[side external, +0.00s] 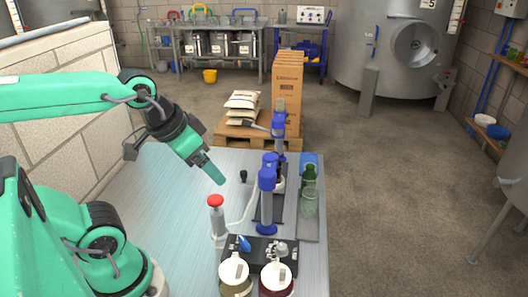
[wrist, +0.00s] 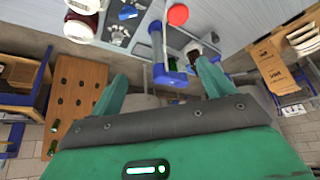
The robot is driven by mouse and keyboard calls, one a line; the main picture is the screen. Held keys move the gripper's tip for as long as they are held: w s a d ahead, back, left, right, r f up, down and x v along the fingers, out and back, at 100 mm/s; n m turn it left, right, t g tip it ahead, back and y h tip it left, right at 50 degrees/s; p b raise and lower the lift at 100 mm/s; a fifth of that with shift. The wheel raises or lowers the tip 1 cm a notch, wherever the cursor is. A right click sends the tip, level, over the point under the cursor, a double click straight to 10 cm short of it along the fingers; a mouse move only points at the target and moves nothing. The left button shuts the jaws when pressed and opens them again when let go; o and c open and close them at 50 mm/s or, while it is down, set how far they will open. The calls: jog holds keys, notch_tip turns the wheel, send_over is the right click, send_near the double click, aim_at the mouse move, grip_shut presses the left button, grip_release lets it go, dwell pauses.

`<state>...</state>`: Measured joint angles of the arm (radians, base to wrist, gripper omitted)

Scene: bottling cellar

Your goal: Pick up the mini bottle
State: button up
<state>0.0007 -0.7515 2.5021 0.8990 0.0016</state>
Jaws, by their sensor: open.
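My gripper (side external: 216,176) has green fingers and hangs in the air above the metal bench, pointing down to the right. In the wrist view its two fingers (wrist: 160,88) stand wide apart with nothing held between them. A small dark green bottle (side external: 309,175) stands at the bench's right side, beyond the blue-topped stands from my gripper. A paler green glass vessel (side external: 309,204) stands just in front of it. I cannot tell for sure which is the mini bottle. In the wrist view green glass shows only partly behind the blue stand.
A red-topped device (side external: 216,212) stands below my gripper. Blue-topped stands (side external: 267,200) rise between my gripper and the green glass. Two white-lidded jars (side external: 276,277) are at the bench's near end. The bench's left part (side external: 165,195) is clear.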

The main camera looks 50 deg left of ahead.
jog(key=shift+c, duration=1.1)
jog(key=shift+r, duration=0.15)
notch_tip(320, 180, up, 5)
jog(key=w+a+r+g, duration=0.3)
jog(key=w+r, duration=0.1)
jog(key=w, duration=0.8)
jog(key=w+a+f+g, duration=0.1)
jog(key=w+a+f, duration=0.1)
jog(key=w+a, duration=0.35)
jog(key=w+a+f+g, duration=0.2)
jog(key=w+f, duration=0.1)
jog(key=w, duration=0.6)
jog(key=shift+s+d+f, duration=0.1)
jog(key=shift+d+f, duration=0.05)
jog(key=shift+f, duration=10.75)
jog(key=c, duration=1.3)
